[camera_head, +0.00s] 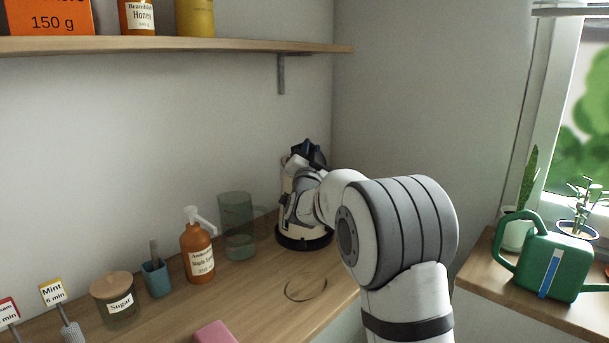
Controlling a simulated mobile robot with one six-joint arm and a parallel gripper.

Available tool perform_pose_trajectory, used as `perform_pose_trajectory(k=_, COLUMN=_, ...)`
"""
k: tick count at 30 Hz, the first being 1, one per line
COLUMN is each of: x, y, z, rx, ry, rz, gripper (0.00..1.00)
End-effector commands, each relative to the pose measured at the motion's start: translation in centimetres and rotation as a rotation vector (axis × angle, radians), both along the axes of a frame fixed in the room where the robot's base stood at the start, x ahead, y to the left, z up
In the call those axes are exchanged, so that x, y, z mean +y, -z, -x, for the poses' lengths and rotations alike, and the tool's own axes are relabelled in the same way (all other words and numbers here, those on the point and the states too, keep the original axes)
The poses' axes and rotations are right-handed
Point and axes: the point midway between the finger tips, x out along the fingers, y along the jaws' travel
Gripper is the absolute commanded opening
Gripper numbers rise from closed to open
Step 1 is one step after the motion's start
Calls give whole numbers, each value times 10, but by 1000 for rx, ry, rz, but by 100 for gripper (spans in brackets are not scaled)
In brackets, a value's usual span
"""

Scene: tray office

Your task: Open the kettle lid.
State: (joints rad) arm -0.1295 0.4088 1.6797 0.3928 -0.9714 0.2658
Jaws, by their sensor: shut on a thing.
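The kettle (287,186) stands on its round black base (304,241) at the back right corner of the counter. It has a pale body, and my wrist and forearm cover most of it. My gripper (309,152) is at the top of the kettle, seen as a dark shape above my wrist. It is shut on the kettle lid. The fingertips and the lid's edge are largely hidden, so how far the lid is raised cannot be told.
A clear glass (238,226), an orange pump bottle (197,253), a teal cup (157,281) and a sugar jar (114,301) line the counter left of the kettle. A shelf (180,45) hangs above. A green watering can (554,264) stands on the right sill. A thin ring (306,300) lies in front.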

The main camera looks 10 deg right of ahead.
Motion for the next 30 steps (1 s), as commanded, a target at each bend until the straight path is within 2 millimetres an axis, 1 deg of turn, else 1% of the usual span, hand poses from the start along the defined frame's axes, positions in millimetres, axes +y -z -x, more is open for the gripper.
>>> perform_pose_trajectory(k=1, x=-1, y=9, z=2, rx=-24, ry=0, rz=-24, gripper=0)
perform_pose_trajectory(k=18, x=-20, y=-1, z=18, rx=-265, ry=-2, rz=-314, gripper=0)
perform_pose_trajectory(k=30, x=-26, y=-5, z=23, rx=-345, ry=-2, rz=-410, gripper=0)
